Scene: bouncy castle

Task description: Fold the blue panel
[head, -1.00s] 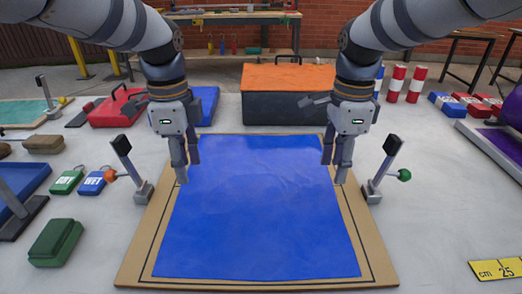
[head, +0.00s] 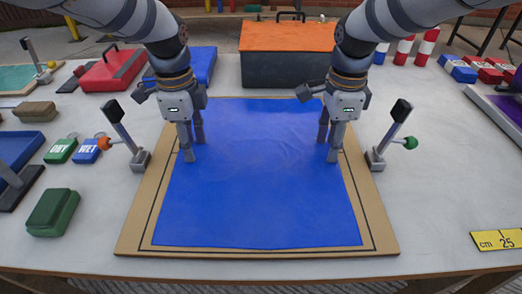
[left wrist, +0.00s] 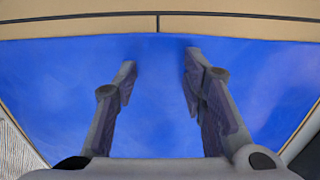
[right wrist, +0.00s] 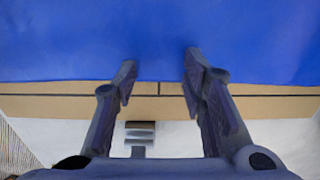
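The blue panel (head: 255,200) lies flat and spread out on a tan board (head: 137,235) with a dark outline. My left gripper (head: 194,150) points down over the panel's left side, with its fingers apart. The left wrist view shows the left gripper (left wrist: 160,58) with blue panel below its fingers and nothing held. My right gripper (head: 328,151) points down at the panel's right side, also open. In the right wrist view, the right gripper's (right wrist: 160,60) fingertips overlap the panel's edge. I cannot tell whether any fingertip touches the panel.
Green block (head: 52,212) and yellow ruler (head: 498,240) lie aside. Table in front is clear.

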